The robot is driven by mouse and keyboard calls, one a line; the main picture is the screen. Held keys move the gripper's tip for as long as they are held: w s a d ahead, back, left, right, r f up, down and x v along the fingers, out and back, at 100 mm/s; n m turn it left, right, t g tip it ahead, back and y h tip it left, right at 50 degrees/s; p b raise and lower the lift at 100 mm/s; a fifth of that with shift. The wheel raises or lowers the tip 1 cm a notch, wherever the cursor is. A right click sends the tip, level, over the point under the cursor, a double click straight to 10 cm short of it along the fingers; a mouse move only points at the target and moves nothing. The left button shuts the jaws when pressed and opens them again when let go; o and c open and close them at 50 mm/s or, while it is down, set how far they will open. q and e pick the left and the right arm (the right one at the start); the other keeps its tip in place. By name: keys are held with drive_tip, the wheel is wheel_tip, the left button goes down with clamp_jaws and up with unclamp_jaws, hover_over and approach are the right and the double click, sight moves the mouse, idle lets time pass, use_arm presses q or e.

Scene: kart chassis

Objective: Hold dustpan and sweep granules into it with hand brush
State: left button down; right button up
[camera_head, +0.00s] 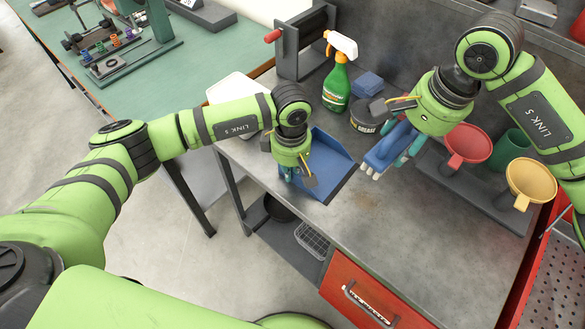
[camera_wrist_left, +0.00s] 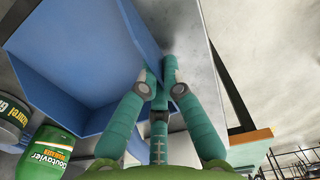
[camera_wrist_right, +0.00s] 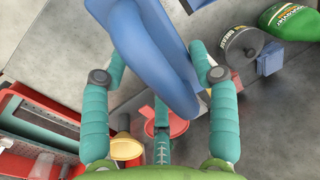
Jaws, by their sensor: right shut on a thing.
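The blue dustpan (camera_head: 330,160) lies at the bench's front left edge; its blue walls fill much of the left wrist view (camera_wrist_left: 80,60). My left gripper (camera_head: 298,182) is at its near left side. Its fingertips (camera_wrist_left: 157,85) are close together by the pan's wall; I cannot tell whether they grip it. My right gripper (camera_head: 398,140) is shut on the blue hand brush (camera_head: 384,152), which also shows between the fingers in the right wrist view (camera_wrist_right: 150,45). The brush's pale bristles point down, right of the pan. A faint brownish patch, perhaps granules (camera_head: 366,202), lies on the bench.
A green spray bottle (camera_head: 337,85), a round tin (camera_head: 364,118) and blue cloths (camera_head: 367,84) stand behind the brush. Red (camera_head: 467,145) and yellow (camera_head: 530,182) funnels and a green cup (camera_head: 508,150) stand at right. The grey bench top (camera_head: 400,245) is clear in front.

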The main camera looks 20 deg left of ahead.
use_arm(q)
drive_tip(key=shift+d, duration=0.1)
use_arm(e)
drive_tip(key=shift+n+h, duration=0.3)
drive_tip(key=shift+n, duration=0.3)
drive_tip(key=shift+s+d+f, duration=0.65)
drive_tip(key=shift+d+f, duration=0.85)
drive_tip(key=shift+f, duration=0.95)
drive_tip(key=shift+s+d+f, duration=0.6)
drive_tip(key=shift+d+f, duration=0.9)
drive_tip(key=shift+f, duration=0.95)
drive_tip(key=shift+s+d+f, duration=0.65)
drive_tip(key=shift+d+f, duration=0.85)
drive_tip(key=shift+f, duration=0.95)
